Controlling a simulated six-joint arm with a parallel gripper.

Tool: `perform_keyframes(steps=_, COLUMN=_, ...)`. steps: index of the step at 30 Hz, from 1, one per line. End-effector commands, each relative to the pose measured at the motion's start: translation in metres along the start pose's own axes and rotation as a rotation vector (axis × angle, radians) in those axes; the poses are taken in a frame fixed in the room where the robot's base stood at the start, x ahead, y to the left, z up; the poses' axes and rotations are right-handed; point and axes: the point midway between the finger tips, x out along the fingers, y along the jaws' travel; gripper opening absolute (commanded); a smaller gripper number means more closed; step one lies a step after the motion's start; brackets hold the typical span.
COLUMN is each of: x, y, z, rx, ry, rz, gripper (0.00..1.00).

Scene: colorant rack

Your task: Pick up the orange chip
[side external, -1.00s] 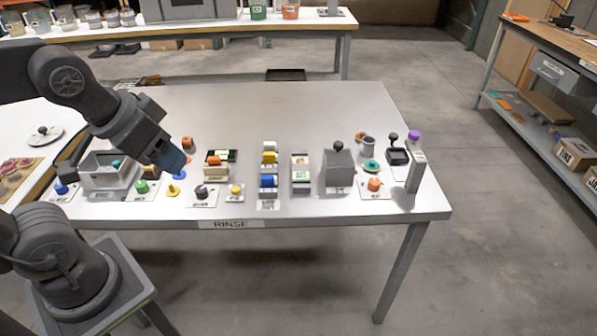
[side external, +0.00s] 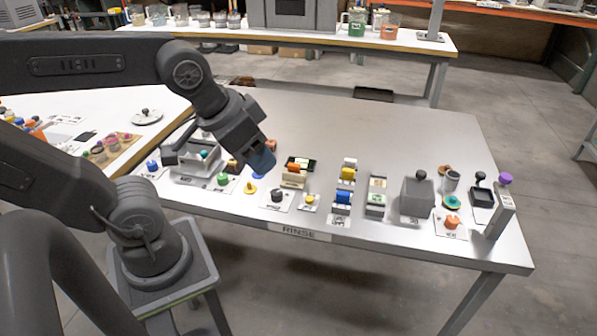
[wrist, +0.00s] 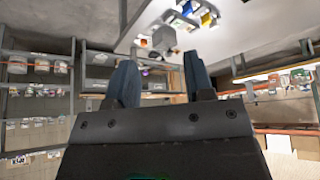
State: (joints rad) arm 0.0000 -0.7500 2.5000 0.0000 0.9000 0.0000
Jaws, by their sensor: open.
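An orange chip-like block (side external: 293,168) sits upright in a small pale holder (side external: 292,180) near the middle left of the grey table. My gripper (side external: 262,160) hangs tilted downward just to its left in the side view, apparently above the tabletop and apart from the block. In the wrist view my gripper (wrist: 161,82) shows two blue-grey fingers spread apart with nothing between them. The orange block cannot be made out in the wrist view. Another orange piece (side external: 452,221) sits on a white label at the right front.
Coloured knobs line the front edge, including a green one (side external: 222,179) and a yellow one (side external: 310,198). Blue and yellow blocks (side external: 343,197), a grey box (side external: 417,197) and a purple-topped post (side external: 499,213) stand to the right. The table's back half is clear.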

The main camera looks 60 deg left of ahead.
Motion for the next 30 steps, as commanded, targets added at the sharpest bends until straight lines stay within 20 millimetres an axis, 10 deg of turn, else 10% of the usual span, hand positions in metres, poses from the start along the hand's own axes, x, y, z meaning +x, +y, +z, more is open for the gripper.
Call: perform_keyframes(steps=30, x=0.0048, y=-0.0050, z=-0.0066, rx=-0.029, ry=-0.008, rz=-0.016, gripper=0.68)
